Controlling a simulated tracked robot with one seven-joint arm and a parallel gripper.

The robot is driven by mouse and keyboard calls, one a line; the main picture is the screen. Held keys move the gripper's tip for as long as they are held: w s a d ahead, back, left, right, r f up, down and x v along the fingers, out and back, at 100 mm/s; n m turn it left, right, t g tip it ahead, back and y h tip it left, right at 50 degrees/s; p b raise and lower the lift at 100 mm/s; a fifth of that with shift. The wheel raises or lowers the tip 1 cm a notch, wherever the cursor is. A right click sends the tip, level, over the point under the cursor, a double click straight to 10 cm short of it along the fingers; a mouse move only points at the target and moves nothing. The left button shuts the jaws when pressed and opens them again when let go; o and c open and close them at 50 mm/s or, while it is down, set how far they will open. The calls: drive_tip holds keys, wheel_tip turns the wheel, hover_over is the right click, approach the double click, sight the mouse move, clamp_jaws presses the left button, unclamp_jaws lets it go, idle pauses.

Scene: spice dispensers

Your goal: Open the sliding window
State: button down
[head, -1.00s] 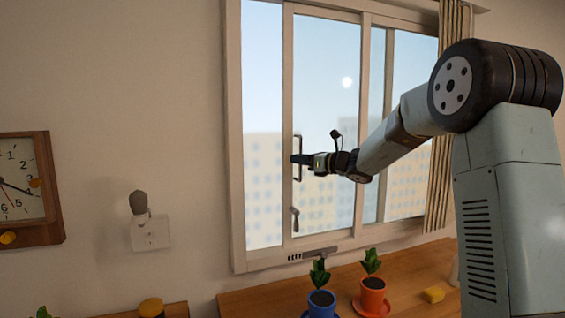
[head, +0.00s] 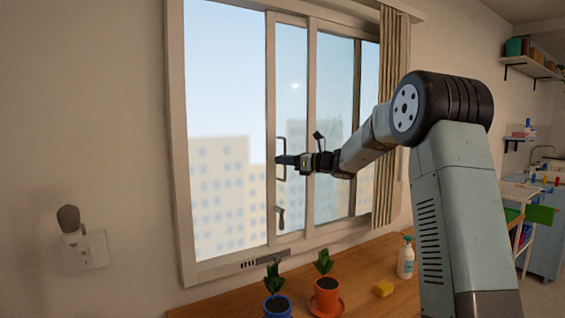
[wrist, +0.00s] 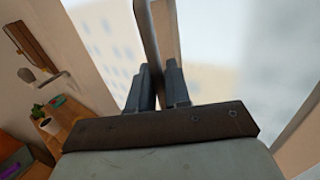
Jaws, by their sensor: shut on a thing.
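The sliding window (head: 271,60) fills the middle of the head view. Its sliding panel stands to the right, and a wide opening lies between its left stile and the left side of the outer frame (head: 180,150). A dark bar handle (head: 282,143) is fixed upright on that stile, with a small latch lever (head: 279,216) below it. My gripper (head: 285,160) is shut on the handle. In the wrist view the two fingers (wrist: 160,85) close around the handle bar (wrist: 148,45), which runs up between them.
A blue flowerpot (head: 277,306) and an orange flowerpot (head: 327,295) stand on the wooden counter (head: 375,270) below the window. A yellow sponge (head: 383,288) and a spray bottle (head: 405,259) stand further right. A curtain (head: 388,120) hangs at the window's right side.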

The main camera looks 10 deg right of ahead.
drive_tip(key=c, duration=1.3)
unclamp_jaws()
drive_tip(key=shift+s, duration=0.1)
drive_tip(key=shift+c, duration=0.2)
drive_tip(key=shift+s+d, duration=0.1)
drive_tip(key=v, duration=1.3)
drive_tip(key=shift+d, duration=0.2)
drive_tip(key=shift+s+f, duration=0.15)
